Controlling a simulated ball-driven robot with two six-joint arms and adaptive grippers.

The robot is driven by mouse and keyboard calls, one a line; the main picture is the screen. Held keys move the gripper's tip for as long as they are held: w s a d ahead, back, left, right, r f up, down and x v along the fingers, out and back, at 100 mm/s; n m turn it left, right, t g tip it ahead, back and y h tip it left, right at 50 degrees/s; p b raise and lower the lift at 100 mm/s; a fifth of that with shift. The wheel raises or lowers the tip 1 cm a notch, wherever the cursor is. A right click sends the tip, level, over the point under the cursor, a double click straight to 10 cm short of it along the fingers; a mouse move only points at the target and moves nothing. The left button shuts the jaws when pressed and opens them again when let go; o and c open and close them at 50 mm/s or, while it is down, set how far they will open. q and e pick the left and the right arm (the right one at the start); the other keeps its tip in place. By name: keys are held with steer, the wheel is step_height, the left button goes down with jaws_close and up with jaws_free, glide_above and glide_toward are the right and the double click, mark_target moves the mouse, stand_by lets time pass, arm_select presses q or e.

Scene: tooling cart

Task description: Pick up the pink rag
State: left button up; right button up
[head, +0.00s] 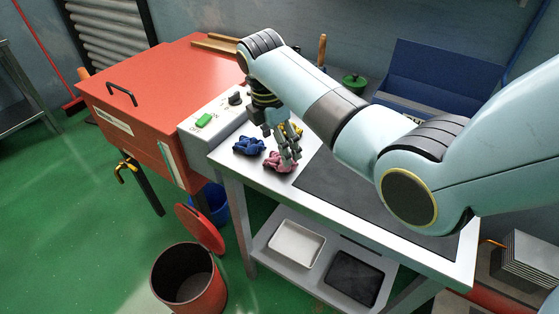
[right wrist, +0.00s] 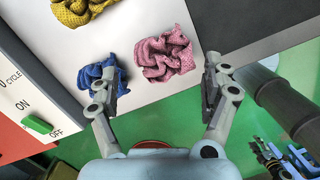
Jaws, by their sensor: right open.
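The crumpled pink rag (head: 279,162) lies on the white top of the tooling cart, near its front left. In the right wrist view, the pink rag (right wrist: 165,55) lies ahead of the fingertips, between their lines. My right gripper (head: 283,148) is over the rag in the head view, partly covering it. In the right wrist view, my right gripper (right wrist: 162,80) is open with nothing between its fingers. The left finger overlaps the blue rag (right wrist: 97,74); I cannot tell whether they touch.
A yellow rag (right wrist: 82,9) lies beyond the blue one. A dark mat (head: 345,190) covers the top's right part. An orange machine (head: 150,80) with a control box (head: 215,112) stands at left. A red bin (head: 188,280) stands on the floor in front.

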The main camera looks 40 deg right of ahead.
steer(key=f, duration=0.4)
steer(key=shift+s, duration=0.35)
steer(key=shift+d+f, duration=0.1)
steer(key=shift+f, duration=0.15)
steer(key=shift+w+f, duration=0.15)
steer(key=c, duration=0.3)
steer(key=shift+c, duration=0.2)
steer(key=shift+r, duration=0.6)
step_height(320, 180, up, 3)
steer(key=shift+f, duration=0.15)
steer(key=s+d+r, duration=0.6)
steer(key=s+r, duration=0.1)
steer(key=s, duration=0.3)
steer(key=shift+d, duration=0.25)
steer(key=shift+o, duration=0.7)
steer(key=shift+w+r, duration=0.1)
arm_select(q)
steer(key=w, duration=0.3)
steer(key=shift+w+r+t, duration=0.3)
steer(key=shift+r+t, duration=0.1)
arm_select(e)
steer(key=c, duration=0.5)
